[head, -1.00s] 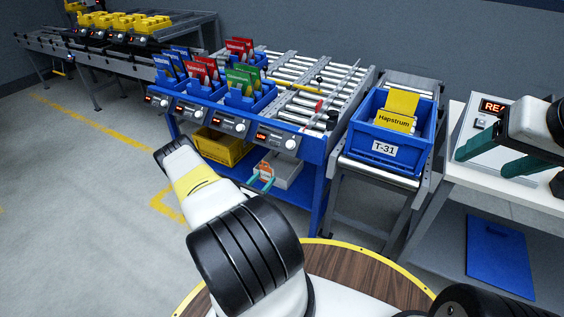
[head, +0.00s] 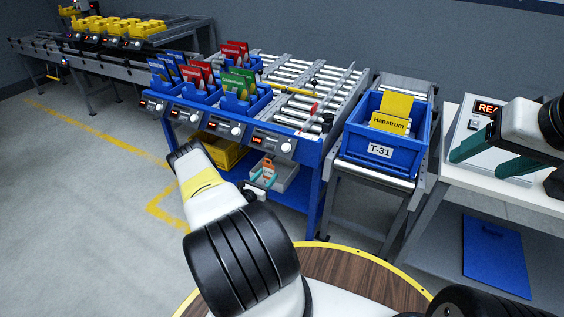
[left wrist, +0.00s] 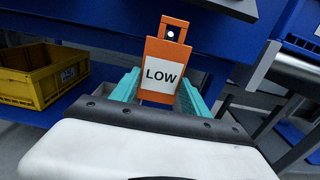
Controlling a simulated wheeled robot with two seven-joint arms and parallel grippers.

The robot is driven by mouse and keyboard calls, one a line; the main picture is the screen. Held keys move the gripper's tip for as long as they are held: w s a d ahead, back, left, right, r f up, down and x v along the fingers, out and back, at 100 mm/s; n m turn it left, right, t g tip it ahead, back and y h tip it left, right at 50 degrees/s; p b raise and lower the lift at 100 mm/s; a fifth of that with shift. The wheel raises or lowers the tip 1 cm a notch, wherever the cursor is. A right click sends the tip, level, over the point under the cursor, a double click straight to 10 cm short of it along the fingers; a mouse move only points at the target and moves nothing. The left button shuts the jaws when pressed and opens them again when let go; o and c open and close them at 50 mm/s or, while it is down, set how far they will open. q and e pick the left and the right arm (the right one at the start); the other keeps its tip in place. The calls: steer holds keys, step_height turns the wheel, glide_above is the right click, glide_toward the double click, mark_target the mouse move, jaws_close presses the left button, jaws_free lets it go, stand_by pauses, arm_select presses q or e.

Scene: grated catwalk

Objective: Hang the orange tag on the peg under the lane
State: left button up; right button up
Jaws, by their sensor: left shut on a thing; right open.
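The orange tag (left wrist: 165,60) has a white label reading LOW and a hole near its top. In the left wrist view it stands upright between the teal fingers of my left gripper (left wrist: 158,90), which is shut on it. A small bright spot shows in the hole; I cannot tell if it is the peg. In the head view the tag (head: 268,169) is small, below the front of the blue lane rack (head: 312,148), under a lane display (head: 257,139) lit red. The peg is not clearly visible. My right gripper (head: 492,157) is open and empty at the right.
A grey tray (head: 287,176) sits on the rack's lower shelf, with a yellow bin (left wrist: 42,75) to its left. Blue bins with coloured cards stand on the lanes. A blue T-31 tote (head: 378,160) stands right of the rack. A white table (head: 520,195) is at right.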

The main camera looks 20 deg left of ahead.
arm_select(q)
steer(key=shift+w+d, duration=0.15)
steer(key=shift+w, duration=1.65)
steer(key=shift+w+f, duration=0.55)
steer(key=shift+w, duration=0.05)
steer(key=o, duration=1.2)
